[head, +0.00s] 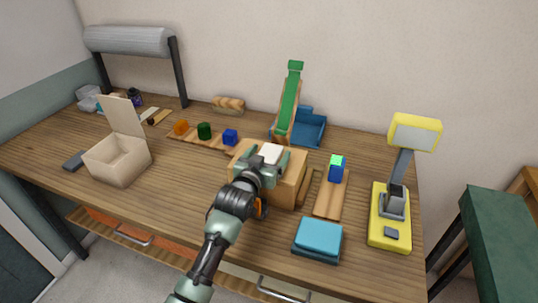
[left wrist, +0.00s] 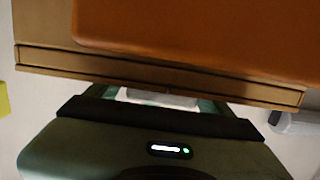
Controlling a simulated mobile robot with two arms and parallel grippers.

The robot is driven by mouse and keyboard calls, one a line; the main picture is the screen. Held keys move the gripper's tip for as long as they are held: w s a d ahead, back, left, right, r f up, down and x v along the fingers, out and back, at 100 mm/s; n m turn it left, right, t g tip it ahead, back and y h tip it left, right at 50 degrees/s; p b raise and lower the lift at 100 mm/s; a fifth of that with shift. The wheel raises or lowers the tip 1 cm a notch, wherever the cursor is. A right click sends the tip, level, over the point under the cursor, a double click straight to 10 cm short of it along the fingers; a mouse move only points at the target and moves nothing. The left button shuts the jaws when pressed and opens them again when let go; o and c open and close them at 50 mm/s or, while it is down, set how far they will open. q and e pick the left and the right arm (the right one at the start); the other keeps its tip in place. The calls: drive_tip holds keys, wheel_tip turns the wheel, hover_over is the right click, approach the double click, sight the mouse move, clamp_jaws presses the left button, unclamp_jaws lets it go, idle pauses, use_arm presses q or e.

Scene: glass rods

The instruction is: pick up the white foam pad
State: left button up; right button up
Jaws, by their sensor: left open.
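The white foam pad (head: 271,152) shows in the head view as a small pale block at the top of a wooden box (head: 289,180). My left gripper (head: 264,158) is at the pad, with its green jaws open and apart on either side of it. The gripper hides part of the pad and the front of the box. In the left wrist view a white strip, likely the pad (left wrist: 160,97), shows between the jaws past the dark gripper body. Contact between jaws and pad cannot be told. My right gripper is not in view.
A green ramp (head: 289,105) and blue tray (head: 312,131) stand behind the box. A board with a blue-green block (head: 337,168) lies right of it, a yellow device (head: 389,220) further right. A blue pad (head: 319,236) lies in front. An open cream box (head: 118,160) stands left.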

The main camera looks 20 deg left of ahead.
use_arm(q)
drive_tip(key=c, duration=1.4)
